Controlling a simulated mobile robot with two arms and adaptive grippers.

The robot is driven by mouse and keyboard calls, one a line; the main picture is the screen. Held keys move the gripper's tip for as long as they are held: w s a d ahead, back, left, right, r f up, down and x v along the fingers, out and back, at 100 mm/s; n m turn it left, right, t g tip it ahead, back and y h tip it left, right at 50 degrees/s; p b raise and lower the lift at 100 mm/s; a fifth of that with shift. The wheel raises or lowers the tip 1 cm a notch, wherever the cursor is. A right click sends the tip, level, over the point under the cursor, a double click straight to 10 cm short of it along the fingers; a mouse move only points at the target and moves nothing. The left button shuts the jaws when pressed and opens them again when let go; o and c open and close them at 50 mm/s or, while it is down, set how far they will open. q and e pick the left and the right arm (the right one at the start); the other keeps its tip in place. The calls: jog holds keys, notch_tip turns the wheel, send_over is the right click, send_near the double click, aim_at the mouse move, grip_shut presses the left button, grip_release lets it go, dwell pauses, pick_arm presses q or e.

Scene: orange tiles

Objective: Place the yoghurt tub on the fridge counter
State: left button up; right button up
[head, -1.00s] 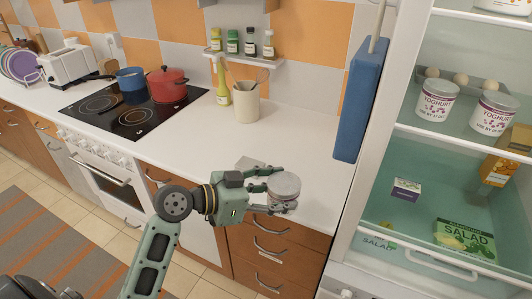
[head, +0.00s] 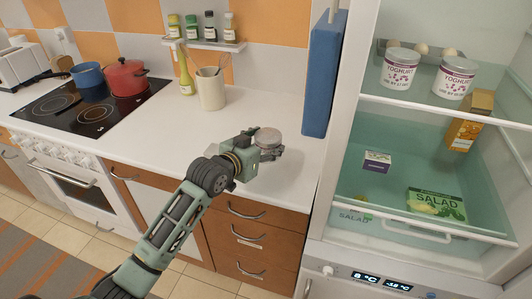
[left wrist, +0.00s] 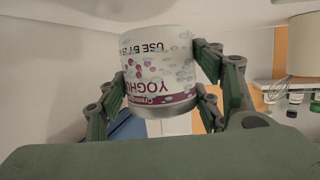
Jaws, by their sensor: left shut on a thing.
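A yoghurt tub (head: 268,139) with a grey lid is held in my left gripper (head: 270,150), over the right end of the white counter (head: 288,115). In the left wrist view the tub (left wrist: 160,70) shows its white and purple label upside down between the green fingers, which are shut on it. From the head view I cannot tell whether its base touches the counter. Two more yoghurt tubs (head: 400,68) (head: 453,78) stand on the upper shelf of the open fridge (head: 430,112). My right gripper is not in view.
A blue board (head: 328,75) hangs between counter and fridge. A utensil crock (head: 211,90) and a yellow bottle (head: 186,75) stand at the back. A red pot (head: 126,78) sits on the hob. The counter around the gripper is clear.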

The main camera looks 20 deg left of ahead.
pick_arm(q)
jog(key=shift+f, duration=2.1)
jog(key=o, duration=1.4)
jog(key=shift+f, duration=0.1)
jog(key=v, duration=1.2)
jog(key=shift+b, duration=0.4)
